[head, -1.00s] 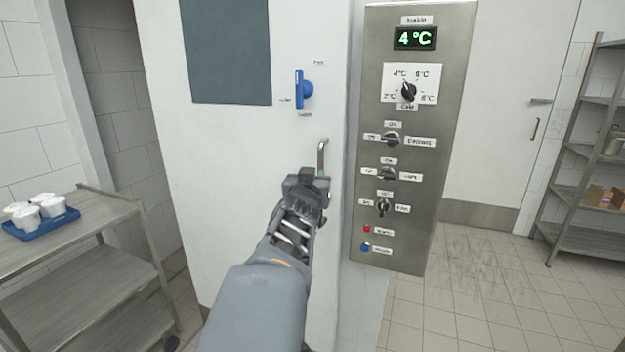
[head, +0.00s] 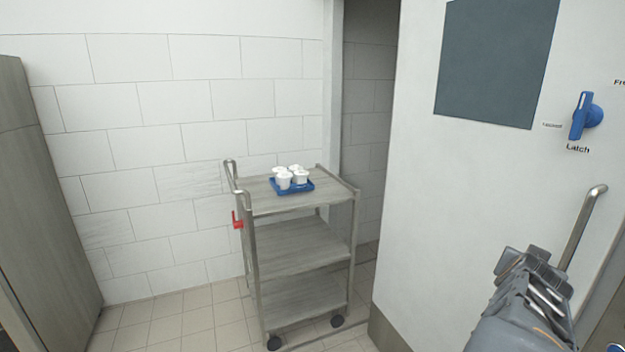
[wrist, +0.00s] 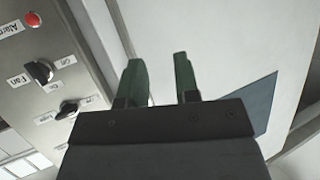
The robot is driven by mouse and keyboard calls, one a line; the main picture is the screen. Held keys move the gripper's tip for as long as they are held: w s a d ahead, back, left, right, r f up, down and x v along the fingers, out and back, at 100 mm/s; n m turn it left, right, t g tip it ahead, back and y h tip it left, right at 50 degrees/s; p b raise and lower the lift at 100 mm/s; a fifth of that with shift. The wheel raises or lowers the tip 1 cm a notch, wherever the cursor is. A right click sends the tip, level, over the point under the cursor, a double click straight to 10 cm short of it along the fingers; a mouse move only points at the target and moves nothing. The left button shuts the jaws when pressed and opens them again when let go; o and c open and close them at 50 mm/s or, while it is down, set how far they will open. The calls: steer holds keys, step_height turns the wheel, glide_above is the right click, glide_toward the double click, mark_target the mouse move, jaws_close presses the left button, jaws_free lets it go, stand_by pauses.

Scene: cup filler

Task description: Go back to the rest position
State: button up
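My gripper (head: 533,268) is at the lower right of the head view, in front of the white door (head: 430,200) and close to the lower part of its metal handle (head: 582,225). In the wrist view my gripper (wrist: 160,78) shows two dark green fingers standing apart, with nothing clearly held between them. Whether the gripper touches the handle cannot be told. A blue latch knob (head: 583,116) sits on the door above the handle, its lever nearly upright.
A grey trolley (head: 300,245) stands by the tiled wall, with a blue tray (head: 305,187) of several white cups on top. A grey cabinet (head: 40,200) is at far left. A switch panel (wrist: 70,70) shows in the wrist view. Tiled floor left of the trolley is clear.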

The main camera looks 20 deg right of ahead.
steer(key=w+a+f+n+y+p, duration=0.15)
steer(key=w+a+f+y, duration=0.25)
steer(key=a, duration=0.4)
steer(key=w+a+f+n+y, duration=0.3)
steer(key=a+f+y, duration=0.1)
steer(key=a, duration=0.5)
steer(key=a+f+n+g+y+p, duration=0.1)
steer(key=a+n, duration=0.8)
steer(key=a, duration=1.3)
steer(key=g+y+p, duration=0.1)
steer(key=y+p, duration=0.1)
steer(key=y, duration=0.1)
steer(key=shift+s+a+f+n, duration=0.25)
steer(key=shift+s+n, duration=0.05)
steer(key=shift+n, duration=0.05)
